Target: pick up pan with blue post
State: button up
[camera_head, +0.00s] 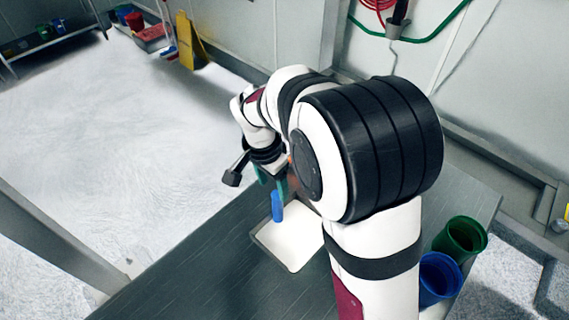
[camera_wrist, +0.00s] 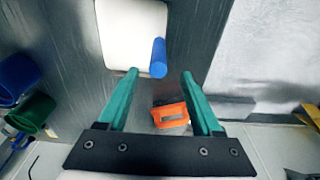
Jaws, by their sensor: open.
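The pan (camera_head: 291,243) is a white, flat, rounded square on the dark table. Its blue post (camera_head: 277,206) stands at the pan's edge nearest my gripper. My gripper (camera_head: 272,181) is just above the post in the head view, partly hidden by my arm. In the wrist view the pan (camera_wrist: 128,35) is at the top, with the blue post (camera_wrist: 158,58) at its lower right. My gripper's teal fingers (camera_wrist: 159,72) are open, and the post shows between and just beyond their tips. I cannot tell whether they touch it.
An orange block-like thing (camera_wrist: 170,114) shows between the fingers in the wrist view. Green (camera_head: 461,238) and blue (camera_head: 438,278) cups stand at the table's right. The table (camera_head: 190,265) is clear left of the pan.

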aim_at(277, 205)
jog(key=f, duration=0.6)
jog(key=d+f, duration=0.1)
jog(key=f, duration=0.3)
jog(key=shift+w, duration=0.25)
grip_shut()
jog(key=shift+r, duration=0.1)
dwell(0.7)
